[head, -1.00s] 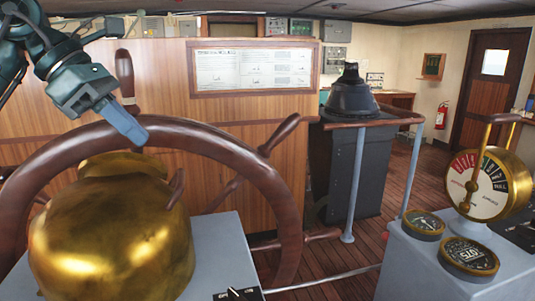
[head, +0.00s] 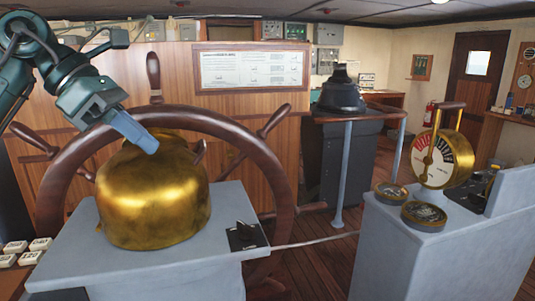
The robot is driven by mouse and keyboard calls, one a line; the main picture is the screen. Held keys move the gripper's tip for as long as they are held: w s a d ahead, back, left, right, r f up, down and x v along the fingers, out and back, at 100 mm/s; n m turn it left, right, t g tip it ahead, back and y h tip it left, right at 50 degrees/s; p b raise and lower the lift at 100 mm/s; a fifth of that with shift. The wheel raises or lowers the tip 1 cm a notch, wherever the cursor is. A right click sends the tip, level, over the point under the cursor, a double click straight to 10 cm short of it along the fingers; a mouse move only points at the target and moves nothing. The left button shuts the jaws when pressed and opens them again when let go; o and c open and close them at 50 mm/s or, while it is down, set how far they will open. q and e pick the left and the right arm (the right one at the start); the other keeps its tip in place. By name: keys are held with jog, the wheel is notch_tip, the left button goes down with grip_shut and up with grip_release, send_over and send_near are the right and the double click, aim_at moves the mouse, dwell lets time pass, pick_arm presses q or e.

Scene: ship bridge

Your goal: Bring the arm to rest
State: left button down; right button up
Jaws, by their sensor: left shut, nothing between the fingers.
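My left arm comes in from the upper left. Its gripper (head: 149,145) has blue fingers that are closed together with nothing between them. The fingertips point down and right, in front of the upper rim of the wooden ship's wheel (head: 235,133) in the picture, over the top of the brass dome (head: 150,200). I cannot tell whether the fingers touch the wheel or the dome. My right gripper is not in view.
The brass dome stands on a grey pedestal (head: 200,262) with a small black lever switch (head: 243,235). At the right is a grey console (head: 430,255) with a brass engine telegraph (head: 443,157) and round gauges. A black binnacle (head: 342,95) stands behind a railing. Wooden floor shows between the pedestals.

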pick_arm(q)
jog(key=w+d+f+n+h, duration=0.1)
jog(key=d+f+n+h, duration=1)
jog(key=d+f+h, duration=0.3)
jog(key=s+a+f+n+t+y, duration=0.1)
jog(key=a+f+n+t+y, duration=0.3)
jog(key=f+n, duration=0.55)
jog(key=s+a+f+n+t+y, duration=0.1)
jog(key=a+f+n+t+y, duration=0.1)
jog(key=f+n+t+y, duration=0.65)
jog(key=s+a+f+n+t+y, duration=0.2)
jog(key=a+f+n+t+y, duration=0.15)
jog(key=f+n, duration=0.75)
jog(key=s+a+f+n+g+y, duration=0.1)
jog(key=s+f+n+g+y, duration=0.2)
jog(key=s+f+n+g, duration=0.4)
jog(key=s+f+n, duration=0.1)
jog(key=s+f, duration=0.4)
jog(key=s, duration=0.2)
jog(key=shift+s+a+f+g+y, duration=0.2)
jog(key=shift+f+g+y, duration=0.1)
jog(key=shift+f+g, duration=0.1)
